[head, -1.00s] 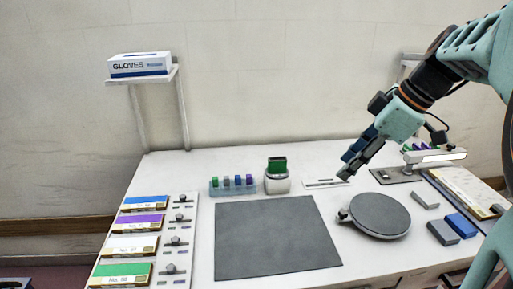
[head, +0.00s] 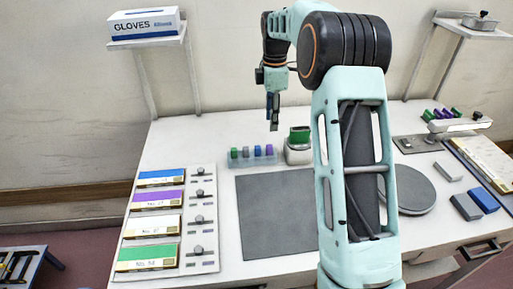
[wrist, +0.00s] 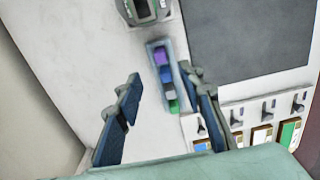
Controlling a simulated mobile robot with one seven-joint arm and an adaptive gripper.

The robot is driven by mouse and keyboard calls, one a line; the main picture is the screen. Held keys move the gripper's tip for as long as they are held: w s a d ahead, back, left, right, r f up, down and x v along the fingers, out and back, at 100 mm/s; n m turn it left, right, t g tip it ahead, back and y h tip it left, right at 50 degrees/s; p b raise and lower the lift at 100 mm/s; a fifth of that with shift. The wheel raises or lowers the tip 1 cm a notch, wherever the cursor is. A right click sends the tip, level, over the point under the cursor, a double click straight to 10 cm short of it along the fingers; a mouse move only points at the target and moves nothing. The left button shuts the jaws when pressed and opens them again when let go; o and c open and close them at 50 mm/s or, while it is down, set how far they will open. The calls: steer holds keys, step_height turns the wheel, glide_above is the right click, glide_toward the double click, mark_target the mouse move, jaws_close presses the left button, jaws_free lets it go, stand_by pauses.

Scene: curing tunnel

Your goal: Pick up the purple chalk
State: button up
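The purple chalk (head: 270,150) stands at the right end of a clear rack (head: 250,160) on the white table. Blue, grey and green pieces share the rack with it. In the wrist view the purple chalk (wrist: 161,56) is at the upper end of the rack. My gripper (head: 273,125) points down above the rack, with a gap below it. In the wrist view my gripper (wrist: 164,82) has its two fingers spread apart, with nothing between the tips and the rack showing beyond them.
A grey container with a green top (head: 299,143) stands just right of the rack. A dark mat (head: 275,200) lies in front. Coloured boxes (head: 158,178) line the left. More green and purple pieces (head: 437,114) are at the back right. A shelf holds a gloves box (head: 145,24).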

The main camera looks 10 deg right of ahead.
glide_above(270, 145)
step_height(270, 145, down, 5)
steer(key=shift+s+d+f, duration=0.1)
steer(key=shift+f, duration=0.1)
steer(key=shift+a+f, duration=0.2)
steer(key=shift+f, duration=2.45)
jaws_close()
steer(key=shift+r, duration=0.1)
